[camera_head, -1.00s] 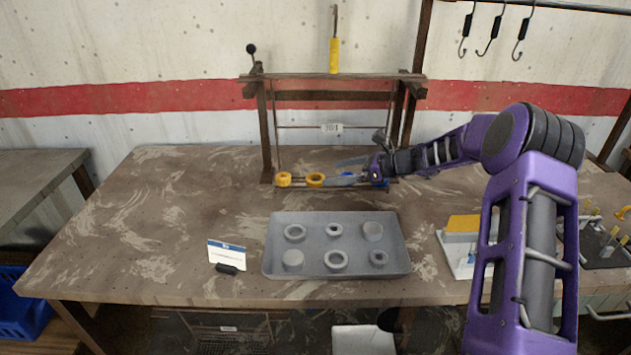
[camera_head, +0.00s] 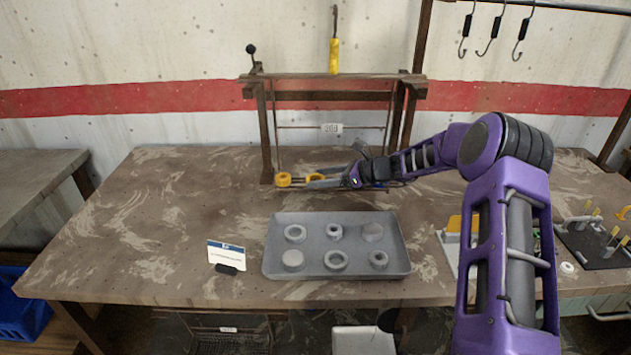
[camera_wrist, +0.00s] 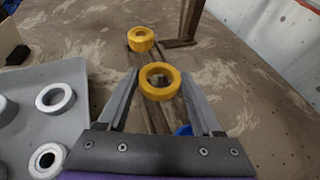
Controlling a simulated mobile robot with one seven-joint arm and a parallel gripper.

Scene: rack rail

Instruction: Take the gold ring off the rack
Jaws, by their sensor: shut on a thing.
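My gripper (camera_head: 325,181) has its fingers on either side of a gold ring (camera_wrist: 160,69) and is shut on it. The ring is partly hidden in the head view (camera_head: 316,177). It is still low at the rack's rails (camera_wrist: 155,120); I cannot tell whether it has come off them. A second gold-yellow ring (camera_wrist: 141,39) sits at the far left end of the rails, apart from my fingers, and also shows in the head view (camera_head: 284,180). A blue piece (camera_wrist: 184,130) lies on the rails behind the held ring, mostly covered by my right finger.
A grey tray (camera_head: 337,217) with several grey rings and discs lies in front of the rack. A wooden frame (camera_head: 265,130) stands over the rails. A small card (camera_head: 227,254) stands left of the tray. The table's left part is clear.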

